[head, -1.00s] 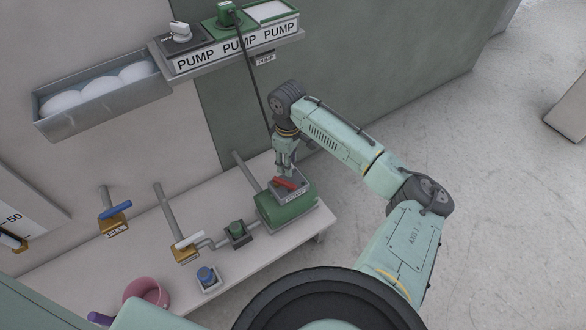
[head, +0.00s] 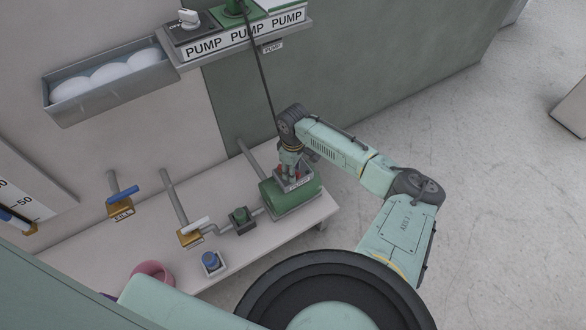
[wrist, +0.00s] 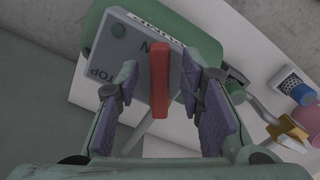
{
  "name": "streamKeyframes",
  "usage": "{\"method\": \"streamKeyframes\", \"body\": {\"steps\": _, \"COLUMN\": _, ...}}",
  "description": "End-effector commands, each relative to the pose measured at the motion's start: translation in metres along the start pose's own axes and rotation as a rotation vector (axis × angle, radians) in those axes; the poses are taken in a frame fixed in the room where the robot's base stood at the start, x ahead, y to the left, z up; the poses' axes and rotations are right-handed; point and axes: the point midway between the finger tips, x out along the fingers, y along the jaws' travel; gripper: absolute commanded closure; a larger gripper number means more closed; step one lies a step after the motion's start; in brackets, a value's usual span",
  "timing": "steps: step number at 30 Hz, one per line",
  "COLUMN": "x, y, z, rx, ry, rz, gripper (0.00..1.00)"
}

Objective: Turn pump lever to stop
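The red pump lever (wrist: 160,80) sits on a grey plate (wrist: 115,55) on the green pump (head: 298,203). In the wrist view it stands upright in the picture, beside a partly covered label ending in N. A label reading "TOP", its start unclear, is on the plate to the left. My gripper (wrist: 170,77) is open, its purple pads on either side of the lever with gaps on both sides. In the head view my gripper (head: 289,172) is down at the plate and hides most of the lever; only bits of red show.
To the left on the bench (head: 245,267) are a green knob (head: 239,215), a white-handled valve (head: 194,228), a blue button (head: 211,260), a blue-handled valve (head: 121,197) and a pink bowl (head: 153,272). A shelf (head: 250,42) labelled PUMP hangs above. Open floor lies right.

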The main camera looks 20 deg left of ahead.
Motion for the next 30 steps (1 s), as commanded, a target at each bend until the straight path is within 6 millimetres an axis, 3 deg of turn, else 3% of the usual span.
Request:
{"method": "streamKeyframes", "body": {"steps": 17, "x": -0.0006, "y": 0.0000, "z": -0.0001, "rx": 0.000, "ry": 0.000, "rz": 0.000, "gripper": 1.00}}
{"method": "streamKeyframes", "body": {"steps": 30, "x": -0.0007, "y": 0.0001, "z": -0.0001, "rx": 0.000, "ry": 0.000, "rz": 0.000, "gripper": 1.00}}
